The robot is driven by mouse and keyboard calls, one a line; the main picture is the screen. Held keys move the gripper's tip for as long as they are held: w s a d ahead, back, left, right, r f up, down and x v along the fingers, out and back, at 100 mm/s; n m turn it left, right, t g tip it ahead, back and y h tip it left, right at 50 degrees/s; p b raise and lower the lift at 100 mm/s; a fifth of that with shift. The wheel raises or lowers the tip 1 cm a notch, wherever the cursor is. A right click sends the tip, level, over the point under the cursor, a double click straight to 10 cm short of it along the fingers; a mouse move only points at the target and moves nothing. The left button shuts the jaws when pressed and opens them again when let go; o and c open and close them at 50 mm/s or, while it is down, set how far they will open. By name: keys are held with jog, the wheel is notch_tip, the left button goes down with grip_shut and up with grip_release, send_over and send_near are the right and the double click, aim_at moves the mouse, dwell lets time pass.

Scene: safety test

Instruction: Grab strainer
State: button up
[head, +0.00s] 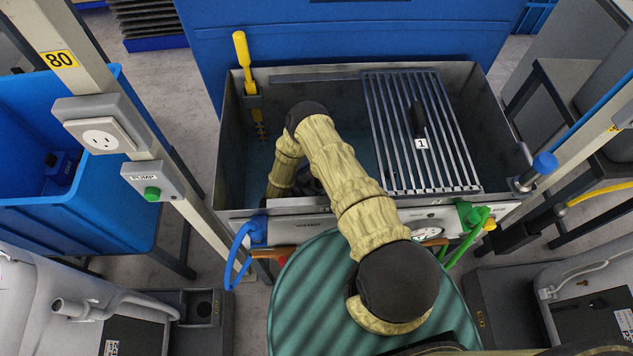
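A dark slatted metal grate (388,140) covers the right part of an open metal tank (228,150). It has a black upright handle (417,118) and a white tag with a "1". I cannot tell for sure whether this grate is the strainer; no other strainer shows clearly. My arm bends over the tank's front edge and down into its open left part. My gripper is mostly hidden behind the arm; only dark parts (308,180) show low in the tank, left of the grate. Its fingers and anything between them cannot be made out.
A yellow-handled tool (242,55) stands at the tank's back left corner. A blue hose (238,250) and green valve (470,213) are on its front. A post with a green pump button (152,193) and a blue bin (90,200) stand left.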

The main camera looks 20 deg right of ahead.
dwell(0.5)
jog(key=shift+d, duration=0.1)
jog(key=c, duration=0.9)
notch_tip(320, 180, up, 10)
jog(key=shift+p, duration=0.65)
